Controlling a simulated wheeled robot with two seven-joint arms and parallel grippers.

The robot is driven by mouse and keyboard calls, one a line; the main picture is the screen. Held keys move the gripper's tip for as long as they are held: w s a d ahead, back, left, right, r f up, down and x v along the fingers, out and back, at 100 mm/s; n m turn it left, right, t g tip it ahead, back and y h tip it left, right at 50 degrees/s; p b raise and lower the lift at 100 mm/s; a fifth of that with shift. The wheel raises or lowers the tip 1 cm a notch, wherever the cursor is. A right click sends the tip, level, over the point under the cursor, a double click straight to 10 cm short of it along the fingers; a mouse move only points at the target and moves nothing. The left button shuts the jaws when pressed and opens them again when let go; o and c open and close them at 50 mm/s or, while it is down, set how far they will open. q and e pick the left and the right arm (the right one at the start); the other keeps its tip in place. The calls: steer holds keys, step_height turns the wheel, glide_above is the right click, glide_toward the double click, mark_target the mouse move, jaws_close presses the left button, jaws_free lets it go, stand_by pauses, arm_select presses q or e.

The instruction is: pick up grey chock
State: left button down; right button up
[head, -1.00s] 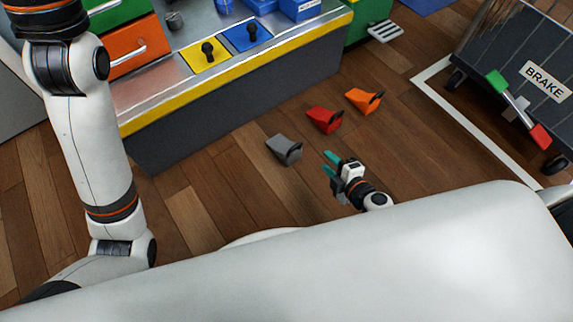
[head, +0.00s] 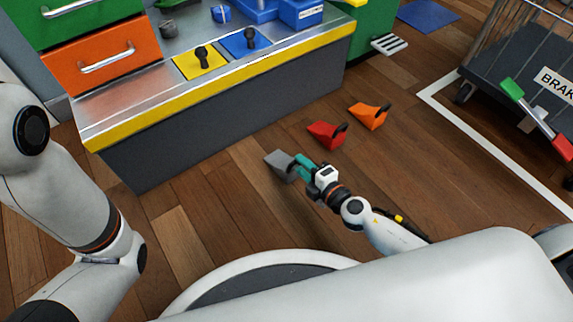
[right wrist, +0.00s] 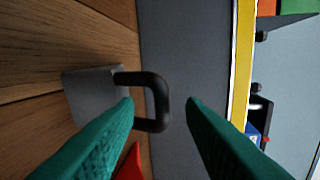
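The grey chock (head: 278,161) lies on the wooden floor in front of the grey bench front. My right gripper (head: 300,167) has its teal fingers at the right side of the chock and hides part of it. In the right wrist view the chock's grey body (right wrist: 88,94) is at left, and its black loop handle (right wrist: 163,100) reaches into the gap between the two fingers (right wrist: 165,110). The fingers stand apart; the left one overlaps the handle's lower arm. I cannot tell whether they touch. My left arm enters at left, but its gripper is out of view.
A red chock (head: 326,135) and an orange chock (head: 369,115) lie on the floor to the right. The bench (head: 220,110) with a yellow edge stands behind. A trolley marked BRAKE (head: 515,70) is at upper right.

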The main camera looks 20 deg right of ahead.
mark_target(284, 165)
steer(key=x, duration=0.5)
steer(key=shift+w+d, duration=0.15)
jaws_close()
steer(key=shift+d, duration=0.1)
stand_by(1.2)
